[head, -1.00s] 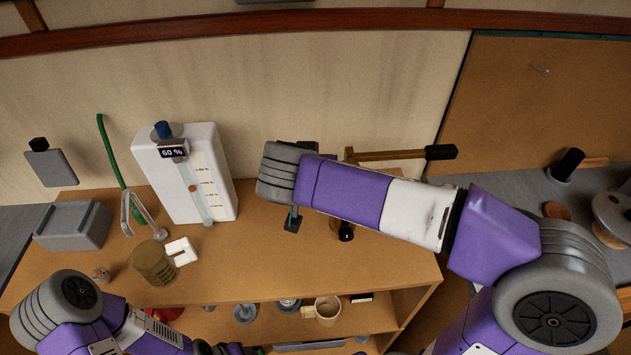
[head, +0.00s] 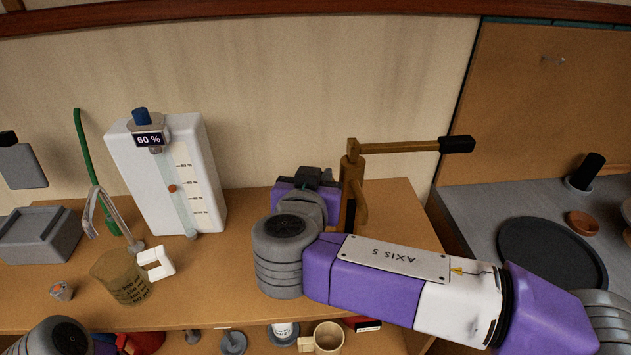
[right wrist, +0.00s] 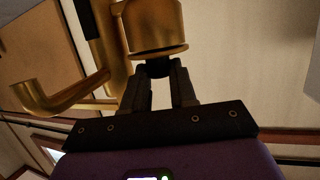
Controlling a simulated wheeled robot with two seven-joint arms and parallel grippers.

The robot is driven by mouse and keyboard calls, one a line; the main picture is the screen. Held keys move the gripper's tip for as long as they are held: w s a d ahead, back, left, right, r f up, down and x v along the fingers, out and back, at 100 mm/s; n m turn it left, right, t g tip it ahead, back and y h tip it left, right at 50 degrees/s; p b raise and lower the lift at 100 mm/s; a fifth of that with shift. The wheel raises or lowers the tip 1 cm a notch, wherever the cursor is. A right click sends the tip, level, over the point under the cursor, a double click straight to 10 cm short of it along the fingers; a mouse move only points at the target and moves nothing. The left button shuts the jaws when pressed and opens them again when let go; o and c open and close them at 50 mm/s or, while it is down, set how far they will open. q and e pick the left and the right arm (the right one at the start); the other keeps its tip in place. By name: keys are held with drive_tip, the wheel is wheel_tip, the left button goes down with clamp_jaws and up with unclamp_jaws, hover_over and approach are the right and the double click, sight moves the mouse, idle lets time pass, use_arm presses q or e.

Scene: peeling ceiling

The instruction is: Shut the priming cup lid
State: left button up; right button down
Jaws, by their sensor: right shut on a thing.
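A brass hand pump (head: 350,188) stands at the right back of the wooden bench, with a long lever and black grip pointing right. In the right wrist view its brass cup-shaped part (right wrist: 154,25) has a wide rim (right wrist: 155,52), with a dark knob (right wrist: 158,68) at the rim. My right gripper (right wrist: 160,82) is shut on that knob. In the head view my right wrist hides the cup and most of the gripper, so I cannot tell how the lid sits. Only a joint of my left arm shows at the lower left; its gripper is out of view.
A white tank marked 60 % (head: 168,175), a beaker (head: 122,278), a white block (head: 156,263) and a grey box (head: 38,236) stand left on the bench. A mug (head: 326,338) is on the shelf below. The lever (head: 410,147) reaches right above my arm.

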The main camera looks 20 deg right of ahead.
drive_tip(key=shift+f, duration=0.1)
drive_tip(key=c, duration=0.9)
unclamp_jaws()
drive_tip(key=shift+s, duration=0.1)
drive_tip(key=p+v, duration=0.1)
drive_tip(key=v, duration=0.6)
drive_tip(key=shift+s+a, duration=0.15)
drive_tip(key=shift+s, duration=0.05)
drive_tip(key=shift+r, duration=0.2)
